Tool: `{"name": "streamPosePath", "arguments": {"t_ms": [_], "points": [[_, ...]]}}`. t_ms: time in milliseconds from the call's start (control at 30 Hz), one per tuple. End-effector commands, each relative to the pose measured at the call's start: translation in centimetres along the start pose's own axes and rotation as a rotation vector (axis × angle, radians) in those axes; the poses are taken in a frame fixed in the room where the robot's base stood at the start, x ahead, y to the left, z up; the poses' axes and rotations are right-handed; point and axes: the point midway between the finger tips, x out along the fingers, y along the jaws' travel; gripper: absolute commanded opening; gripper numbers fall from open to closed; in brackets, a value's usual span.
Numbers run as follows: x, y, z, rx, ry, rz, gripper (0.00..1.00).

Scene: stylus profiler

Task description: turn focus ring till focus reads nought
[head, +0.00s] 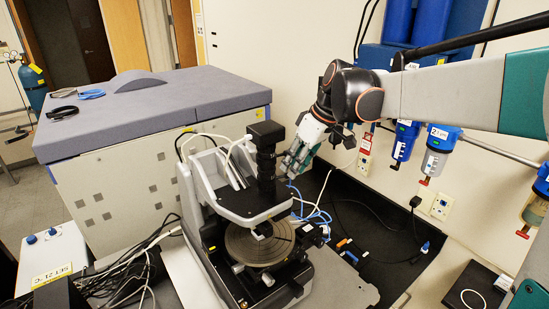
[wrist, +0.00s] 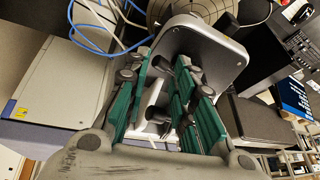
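The stylus profiler (head: 240,205) stands on the dark bench, with a black upright optics tube (head: 266,165) under a black box-shaped head (head: 265,132). The focus ring cannot be picked out for certain on this tube. My gripper (head: 291,163) is just right of the tube, at about its height. In the wrist view, the green-padded fingers of my gripper (wrist: 164,66) are apart, pointing towards the profiler's rounded grey plate (wrist: 212,48). Dark and pale parts show between the fingers; contact cannot be told. No focus number is readable.
A round stage (head: 260,245) sits below the tube. Blue and white cables run beside the profiler. A large grey-topped cabinet (head: 150,100) stands at left, and blue filter units (head: 405,140) hang on the wall at right. A blue screen (wrist: 293,97) shows in the wrist view, its text illegible.

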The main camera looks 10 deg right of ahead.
Motion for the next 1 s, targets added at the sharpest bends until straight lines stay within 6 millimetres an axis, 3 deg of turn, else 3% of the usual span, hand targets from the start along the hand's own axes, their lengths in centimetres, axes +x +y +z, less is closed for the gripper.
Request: {"name": "streamPosePath", "arguments": {"t_ms": [200, 500, 533, 633, 1000], "points": [[1.8, 0.0, 0.0, -0.001, 0.000, 0.000, 0.24], [2.0, 0.0, 0.0, -0.001, 0.000, 0.000, 0.24], [2.0, 0.0, 0.0, -0.001, 0.000, 0.000, 0.22], [2.0, 0.0, 0.0, -0.001, 0.000, 0.000, 0.00], [2.0, -0.1, 0.1, 0.021, 0.002, 0.009, 0.00]]}}
